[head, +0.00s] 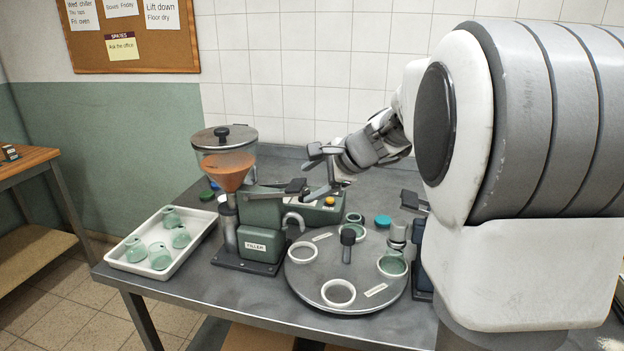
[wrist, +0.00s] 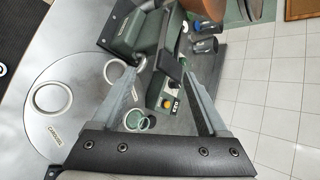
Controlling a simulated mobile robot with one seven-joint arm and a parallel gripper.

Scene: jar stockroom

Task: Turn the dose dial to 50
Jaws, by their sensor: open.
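No dial scale or number is readable. An orange button (head: 330,201) sits at the housing's right end, and shows in the wrist view (wrist: 166,103). My gripper (head: 309,174) is open and empty above the housing; its fingers frame the wrist view (wrist: 166,73).
A round carousel (head: 318,283) with white rings and green jars is in front of the housing. A white tray (head: 128,263) of several pale green jars is at the left. The hopper (head: 226,160) rises left of my gripper. A tiled wall is behind.

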